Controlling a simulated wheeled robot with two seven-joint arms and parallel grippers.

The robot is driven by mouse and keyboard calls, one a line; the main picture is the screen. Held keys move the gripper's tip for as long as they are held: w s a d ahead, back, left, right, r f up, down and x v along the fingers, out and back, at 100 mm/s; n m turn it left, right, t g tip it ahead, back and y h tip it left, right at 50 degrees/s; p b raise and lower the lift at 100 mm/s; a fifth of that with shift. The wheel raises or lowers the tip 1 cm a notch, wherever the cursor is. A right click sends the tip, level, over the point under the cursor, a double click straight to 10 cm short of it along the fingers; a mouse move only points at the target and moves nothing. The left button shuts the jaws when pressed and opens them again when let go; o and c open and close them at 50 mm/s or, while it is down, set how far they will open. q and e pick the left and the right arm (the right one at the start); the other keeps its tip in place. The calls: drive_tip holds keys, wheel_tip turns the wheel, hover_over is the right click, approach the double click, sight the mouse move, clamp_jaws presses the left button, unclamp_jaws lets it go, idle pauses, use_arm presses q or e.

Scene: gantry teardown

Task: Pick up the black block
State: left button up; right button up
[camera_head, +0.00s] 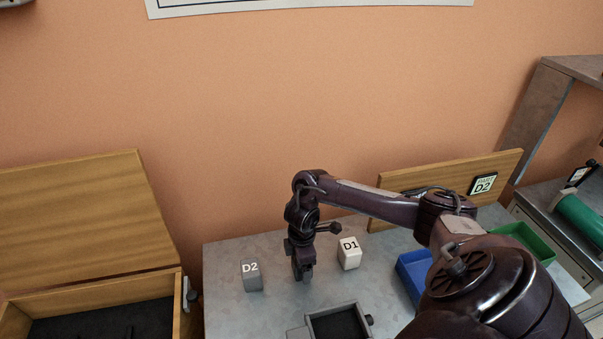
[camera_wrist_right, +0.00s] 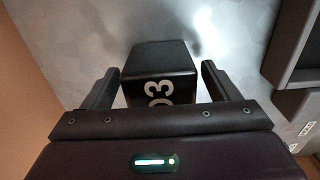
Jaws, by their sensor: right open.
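The black block (camera_wrist_right: 160,72), marked "D3" in white, sits on the grey metal table between the two fingers of my right gripper (camera_wrist_right: 160,80) in the right wrist view. The fingers are open, with a gap between each finger and the block. In the head view my right gripper (camera_head: 302,270) points down at the tabletop, and I cannot make out the black block there; the gripper seems to hide it. My left gripper is not in view.
A grey block marked D2 (camera_head: 252,276) stands left of the gripper, and a white block marked D1 (camera_head: 349,254) stands right. A grey tray (camera_head: 311,321) is in front. A blue bin (camera_head: 408,278) and a green bin (camera_head: 538,244) are at right. An open wooden box (camera_head: 90,290) is at left.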

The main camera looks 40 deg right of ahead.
drive_tip(key=shift+f, duration=0.5)
drive_tip(key=c, duration=1.2)
drive_tip(key=shift+r, duration=0.1)
